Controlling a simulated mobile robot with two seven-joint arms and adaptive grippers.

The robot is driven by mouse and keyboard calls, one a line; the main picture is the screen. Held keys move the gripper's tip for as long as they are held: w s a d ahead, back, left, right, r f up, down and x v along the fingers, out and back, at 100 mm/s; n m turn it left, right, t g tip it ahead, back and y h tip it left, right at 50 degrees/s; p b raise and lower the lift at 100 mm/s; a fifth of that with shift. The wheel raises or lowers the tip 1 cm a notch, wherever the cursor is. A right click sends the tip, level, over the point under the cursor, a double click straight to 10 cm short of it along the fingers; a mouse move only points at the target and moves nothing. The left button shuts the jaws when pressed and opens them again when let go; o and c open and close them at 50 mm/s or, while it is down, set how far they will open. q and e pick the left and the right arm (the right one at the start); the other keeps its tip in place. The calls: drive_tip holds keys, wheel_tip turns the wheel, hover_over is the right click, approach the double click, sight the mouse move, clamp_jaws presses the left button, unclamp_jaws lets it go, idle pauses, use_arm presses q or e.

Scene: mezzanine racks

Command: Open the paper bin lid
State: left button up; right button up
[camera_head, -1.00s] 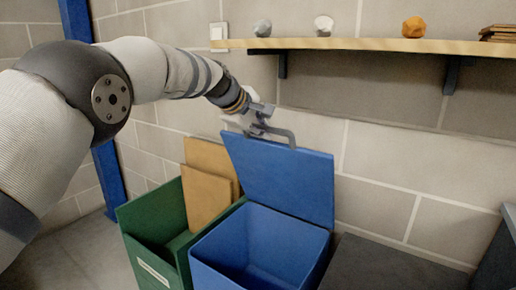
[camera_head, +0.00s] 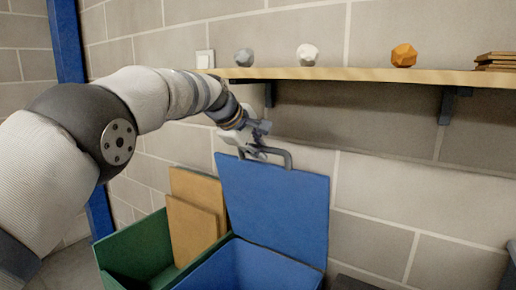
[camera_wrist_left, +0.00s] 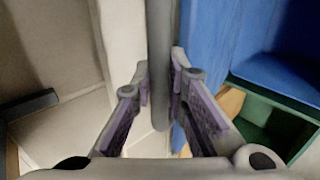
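The blue bin (camera_head: 240,268) stands at the bottom centre of the head view, cut off by the frame edge. Its blue lid (camera_head: 275,212) is raised, standing nearly upright on the wall side, and the bin mouth is uncovered. A grey bar handle (camera_head: 289,158) sits on the lid's top edge. My left gripper (camera_head: 262,140) is at this handle. In the left wrist view the handle (camera_wrist_left: 160,60) passes between the fingertips of my left gripper (camera_wrist_left: 160,85), which sit close against it on both sides. My right gripper is not in view.
A green bin (camera_head: 135,247) with tan boards (camera_head: 195,215) stands left of the blue bin. A wooden shelf (camera_head: 350,75) on the wall above holds grey, white and orange lumps and a brown stack. The brick wall is close behind the lid.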

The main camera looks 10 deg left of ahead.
use_arm(q)
drive_tip(key=o, duration=0.5)
drive_tip(key=shift+f, duration=0.35)
drive_tip(key=shift+c, duration=0.2)
drive_tip(key=shift+r, duration=0.2)
drive_tip(key=shift+s+a+r, duration=0.1)
drive_tip(key=shift+r, duration=0.15)
drive_tip(key=v, duration=1.1)
drive_tip(key=shift+s, duration=0.15)
drive_tip(key=shift+a, duration=0.1)
